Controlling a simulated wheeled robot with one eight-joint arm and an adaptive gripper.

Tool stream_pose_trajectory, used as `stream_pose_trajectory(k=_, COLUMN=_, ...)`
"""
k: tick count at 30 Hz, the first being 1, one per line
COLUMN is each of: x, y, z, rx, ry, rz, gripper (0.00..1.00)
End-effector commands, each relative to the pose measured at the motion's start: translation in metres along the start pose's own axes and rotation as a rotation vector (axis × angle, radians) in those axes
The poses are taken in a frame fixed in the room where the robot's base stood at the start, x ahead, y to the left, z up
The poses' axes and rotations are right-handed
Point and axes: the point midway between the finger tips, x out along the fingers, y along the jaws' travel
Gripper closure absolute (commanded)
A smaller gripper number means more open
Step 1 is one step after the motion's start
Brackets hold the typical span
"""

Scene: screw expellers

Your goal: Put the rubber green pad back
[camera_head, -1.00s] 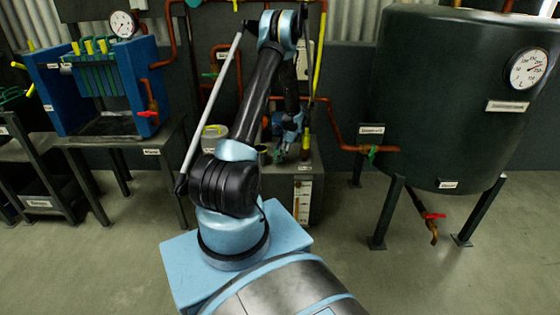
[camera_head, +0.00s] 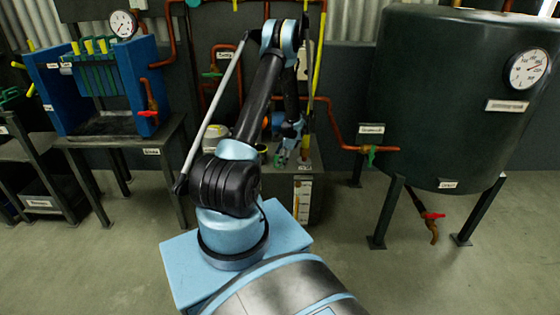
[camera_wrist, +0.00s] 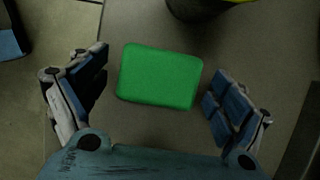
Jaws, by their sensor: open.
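The green rubber pad (camera_wrist: 159,77) shows in the wrist view as a rounded rectangle, lying slightly turned on a dark grey surface (camera_wrist: 140,25). My gripper (camera_wrist: 157,88) is open, with one blue-padded finger on each side of the pad. There is a gap between the pad and each finger, so nothing is held. In the head view my gripper (camera_head: 293,152) hangs over the dark bench top in front of the wall pipes. I cannot make out the pad in the head view.
A dark round object (camera_wrist: 195,8) with a yellow rim stands just beyond the pad. A pale container (camera_head: 214,137) is left of my gripper on the bench. A large dark tank (camera_head: 450,110) stands right, and a blue filter press (camera_head: 90,85) on a table left.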

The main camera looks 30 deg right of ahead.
Motion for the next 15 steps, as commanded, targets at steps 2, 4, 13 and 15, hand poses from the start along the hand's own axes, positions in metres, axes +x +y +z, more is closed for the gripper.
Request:
stream_pose_trajectory(k=2, x=0.000, y=0.000, z=0.000, rx=0.000, ry=0.000, rz=0.000, gripper=0.10)
stream_pose_trajectory(k=4, x=0.000, y=0.000, z=0.000, rx=0.000, ry=0.000, rz=0.000, gripper=0.10)
stream_pose_trajectory(k=13, x=-0.027, y=0.000, z=0.001, rx=0.000, ry=0.000, rz=0.000, gripper=0.10)
stream_pose_trajectory(k=15, x=-0.040, y=0.000, z=0.001, rx=0.001, ry=0.000, rz=0.000, gripper=0.10)
